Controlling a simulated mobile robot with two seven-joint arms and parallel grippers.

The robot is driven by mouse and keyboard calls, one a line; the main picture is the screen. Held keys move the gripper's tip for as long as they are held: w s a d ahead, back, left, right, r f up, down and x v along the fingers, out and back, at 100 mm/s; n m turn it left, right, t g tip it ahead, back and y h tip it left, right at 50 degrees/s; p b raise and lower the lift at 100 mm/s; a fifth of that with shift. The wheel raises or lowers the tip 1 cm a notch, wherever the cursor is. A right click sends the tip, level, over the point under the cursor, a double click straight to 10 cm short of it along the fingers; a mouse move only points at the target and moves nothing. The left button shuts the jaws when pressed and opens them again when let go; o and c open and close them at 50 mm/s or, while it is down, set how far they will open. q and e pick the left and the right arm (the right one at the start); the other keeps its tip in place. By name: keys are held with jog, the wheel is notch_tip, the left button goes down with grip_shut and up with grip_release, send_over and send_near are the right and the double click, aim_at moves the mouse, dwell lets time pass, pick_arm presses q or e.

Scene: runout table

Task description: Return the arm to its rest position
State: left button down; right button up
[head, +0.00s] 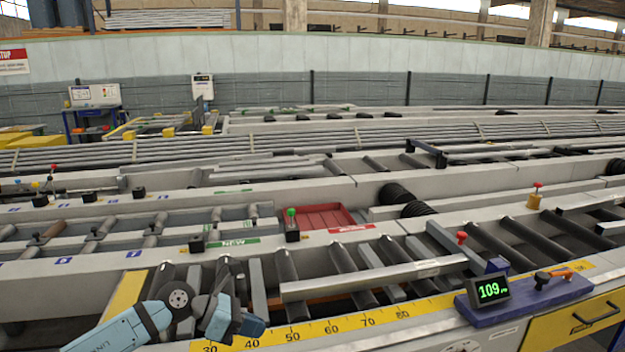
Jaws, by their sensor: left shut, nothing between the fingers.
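My left arm comes in from the lower left. Its gripper (248,325) is at the front edge of the runout table, over the yellow measuring scale (345,325) near the 30 and 40 marks. The gripper is shut and holds nothing. A long light metal bar (375,279) lies across the dark rollers to the right of the gripper, apart from it. My right gripper is not in view.
A digital readout (488,291) showing 109 stands on a blue block at the right front. A yellow drawer (575,325) is below it. A red tray (315,218) and a green-topped knob (292,225) lie farther back. Red-topped knobs (462,238) stand along the rails.

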pick_arm(q)
jog(key=s+d+n+t+h, duration=0.4)
jog(key=s+d+n+h, duration=0.25)
jog(key=n, duration=0.25)
jog(key=s+a+f+m+t+y, duration=0.2)
jog(key=s+a+f+m+y, duration=0.4)
jog(key=m, duration=0.5)
jog(key=s+a+f+m+t+y, duration=0.1)
jog(key=s+a+f+m+y, duration=0.25)
jog(key=s+f+m, duration=0.65)
jog(key=s+a+f+m+t+y, duration=0.2)
jog(key=s+a+f+m+y, duration=0.3)
jog(key=m, duration=0.8)
notch_tip(320, 180, up, 16)
jog(key=s+p, duration=0.2)
jog(key=p, duration=1.8)
jog(key=shift+d+r+m+y, duration=0.15)
jog(key=shift+m+y, duration=0.15)
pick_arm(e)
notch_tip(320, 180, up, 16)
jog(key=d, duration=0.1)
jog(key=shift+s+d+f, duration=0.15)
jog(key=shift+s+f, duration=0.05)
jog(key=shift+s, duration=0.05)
pick_arm(q)
jog(key=shift+s, duration=0.1)
